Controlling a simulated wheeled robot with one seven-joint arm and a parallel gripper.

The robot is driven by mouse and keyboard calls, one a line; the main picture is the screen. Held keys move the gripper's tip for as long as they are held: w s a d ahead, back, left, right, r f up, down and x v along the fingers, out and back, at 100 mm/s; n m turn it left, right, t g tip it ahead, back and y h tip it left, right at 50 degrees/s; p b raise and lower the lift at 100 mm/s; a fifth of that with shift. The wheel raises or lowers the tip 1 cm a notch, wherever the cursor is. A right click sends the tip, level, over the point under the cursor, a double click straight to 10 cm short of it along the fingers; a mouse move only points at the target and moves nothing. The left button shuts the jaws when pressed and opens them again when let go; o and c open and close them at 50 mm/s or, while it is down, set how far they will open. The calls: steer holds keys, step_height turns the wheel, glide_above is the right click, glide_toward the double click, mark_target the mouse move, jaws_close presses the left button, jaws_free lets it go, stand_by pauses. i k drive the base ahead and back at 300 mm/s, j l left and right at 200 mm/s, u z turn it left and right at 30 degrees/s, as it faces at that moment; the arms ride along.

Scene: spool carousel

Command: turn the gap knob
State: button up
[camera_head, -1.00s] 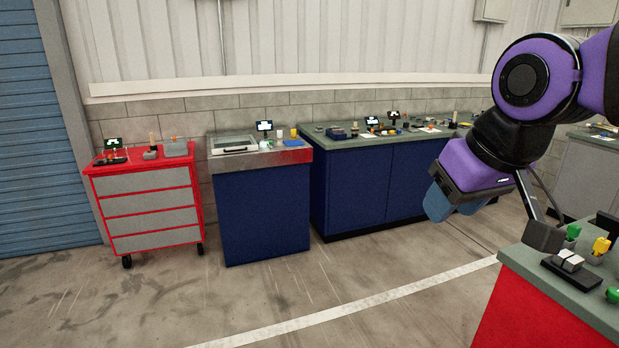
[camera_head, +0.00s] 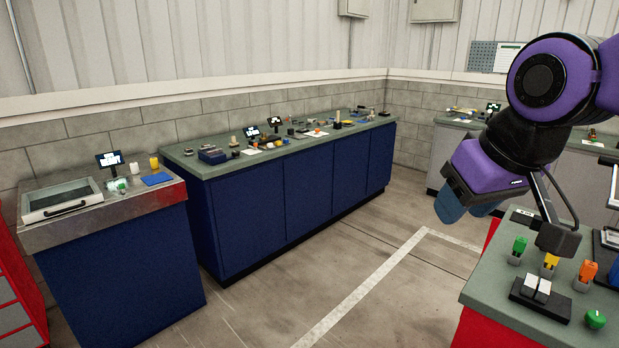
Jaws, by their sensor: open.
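I cannot pick out a gap knob for certain. On the green-topped red bench at the lower right there is a round green knob-like piece (camera_head: 596,319), but no label on it is readable. My gripper (camera_head: 466,208), with blue fingers below a purple wrist, hangs in the air left of that bench, pointing down. It is open, and nothing shows between its fingers. It touches nothing that I can see.
The red bench (camera_head: 478,287) also holds a black block with white keys (camera_head: 541,290) and green, yellow and orange upright pieces. A long blue cabinet (camera_head: 262,208) and a metal-topped blue cabinet (camera_head: 125,274) stand along the wall. Open floor (camera_head: 330,285) lies between.

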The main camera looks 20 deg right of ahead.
mark_target(594, 319)
steer(key=i+z, duration=0.2)
steer(key=z, duration=0.2)
steer(key=i+z, duration=0.25)
steer(key=z, duration=0.15)
steer(key=i+z, duration=0.2)
steer(key=z, duration=0.2)
steer(key=i+j+z, duration=0.1)
steer(key=z, duration=0.3)
steer(key=i+j+z, duration=0.25)
steer(key=z, duration=0.15)
